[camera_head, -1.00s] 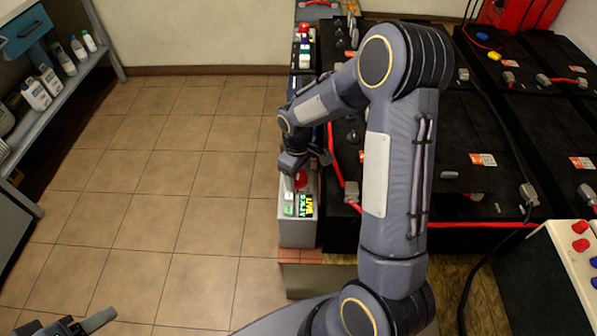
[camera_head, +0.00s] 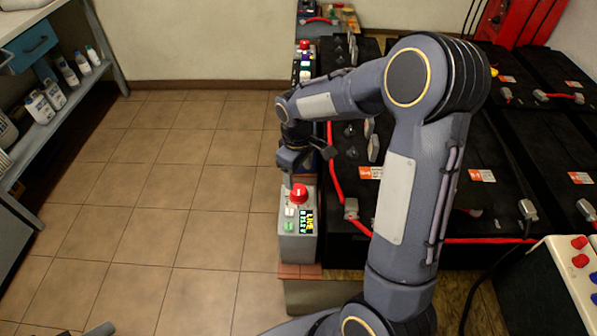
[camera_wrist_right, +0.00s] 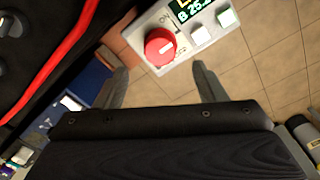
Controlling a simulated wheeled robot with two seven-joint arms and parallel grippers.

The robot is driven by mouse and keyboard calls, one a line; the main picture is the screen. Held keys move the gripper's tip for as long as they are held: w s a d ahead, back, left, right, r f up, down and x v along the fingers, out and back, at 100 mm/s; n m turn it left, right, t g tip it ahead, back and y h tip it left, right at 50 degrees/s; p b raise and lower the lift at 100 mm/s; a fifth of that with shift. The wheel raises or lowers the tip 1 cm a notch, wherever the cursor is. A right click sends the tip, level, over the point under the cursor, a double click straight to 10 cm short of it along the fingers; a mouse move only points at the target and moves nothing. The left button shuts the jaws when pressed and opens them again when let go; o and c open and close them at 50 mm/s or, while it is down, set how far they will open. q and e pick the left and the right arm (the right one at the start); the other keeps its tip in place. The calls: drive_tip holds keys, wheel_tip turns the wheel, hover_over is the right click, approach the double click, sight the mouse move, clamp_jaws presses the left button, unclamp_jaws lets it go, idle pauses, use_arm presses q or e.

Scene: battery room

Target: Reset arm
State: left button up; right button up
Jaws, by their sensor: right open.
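A grey control box (camera_head: 298,238) stands at the left end of the battery bench. It carries a red knob (camera_head: 299,194), a white button, a green button and a small lit display (camera_head: 306,220). My right gripper (camera_head: 305,170) is open and empty, just behind the red knob and apart from it. In the right wrist view its two fingers (camera_wrist_right: 163,86) are spread, with the red knob (camera_wrist_right: 160,46) beyond them and nothing between them. Only a tip of my left gripper (camera_head: 99,329) shows at the bottom left edge.
Black batteries (camera_head: 480,215) with red cables fill the right side. A panel with red and blue terminals (camera_head: 567,275) stands at the lower right. A shelf with bottles (camera_head: 60,85) is at the left. The tiled floor (camera_head: 185,190) between is clear.

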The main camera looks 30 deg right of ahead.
drive_tip(key=s+a+r+m+t+y+p, duration=0.1)
drive_tip(key=s+r+m+p, duration=0.1)
drive_tip(key=s+r, duration=0.4)
drive_tip(key=s+a+r+m+t+y+p, duration=0.1)
drive_tip(key=s+r+p, duration=0.25)
drive_tip(key=r, duration=0.45)
drive_tip(key=s+a+r+m+t+y+p, duration=0.1)
drive_tip(key=s+a+r+m, duration=0.1)
drive_tip(key=s, duration=0.4)
drive_tip(key=s+a+r+m+t+y+p, duration=0.1)
drive_tip(key=s+a+r+m+t+p, duration=0.1)
drive_tip(key=s, duration=0.4)
drive_tip(key=shift+s+a+r, duration=0.3)
drive_tip(key=shift+a+r, duration=0.2)
drive_tip(key=shift+r, duration=0.7)
